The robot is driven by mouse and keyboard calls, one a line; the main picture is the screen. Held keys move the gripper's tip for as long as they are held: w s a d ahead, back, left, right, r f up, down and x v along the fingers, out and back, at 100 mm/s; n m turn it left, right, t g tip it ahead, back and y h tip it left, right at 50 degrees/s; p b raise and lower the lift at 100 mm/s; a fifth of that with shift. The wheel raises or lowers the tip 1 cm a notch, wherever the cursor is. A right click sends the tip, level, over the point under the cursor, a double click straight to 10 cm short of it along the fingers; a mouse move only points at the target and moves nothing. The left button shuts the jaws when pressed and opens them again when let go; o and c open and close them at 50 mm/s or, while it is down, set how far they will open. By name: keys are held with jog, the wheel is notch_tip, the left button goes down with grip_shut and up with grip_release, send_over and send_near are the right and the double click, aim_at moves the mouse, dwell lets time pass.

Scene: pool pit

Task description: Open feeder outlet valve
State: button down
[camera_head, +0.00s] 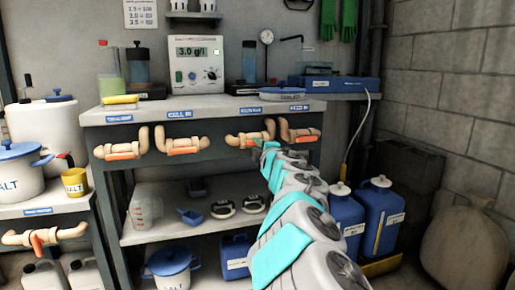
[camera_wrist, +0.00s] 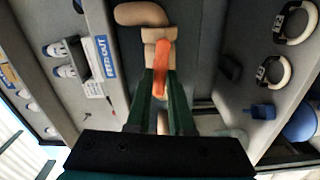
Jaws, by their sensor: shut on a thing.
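The valve at the shelf front (camera_head: 234,140) is a beige bent pipe with an orange lever handle. A "FEED OUT" label (camera_wrist: 102,57) shows beside it in the wrist view. My gripper (camera_head: 262,148) reaches up to this valve from the lower right. In the wrist view, the green fingers of my gripper (camera_wrist: 162,88) are on either side of the orange handle (camera_wrist: 162,58) and shut on it. The handle lies roughly along the pipe, slightly tilted. Its far end is partly hidden by my fingers.
Similar orange-handled valves stand at left (camera_head: 124,151), at centre left (camera_head: 183,147) and close at right (camera_head: 302,134). A controller reading 3.0 g/l (camera_head: 196,62) is on the top shelf. Blue jugs (camera_head: 380,215) stand right of my arm. The lower shelf holds a scoop (camera_head: 190,215) and rings.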

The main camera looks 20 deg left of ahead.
jog(key=shift+f+n, duration=0.1)
jog(key=shift+n, duration=0.6)
jog(key=shift+a, duration=0.1)
jog(key=c, duration=0.8)
grip_release()
jog(key=v, duration=0.8)
jog(key=shift+w, duration=0.1)
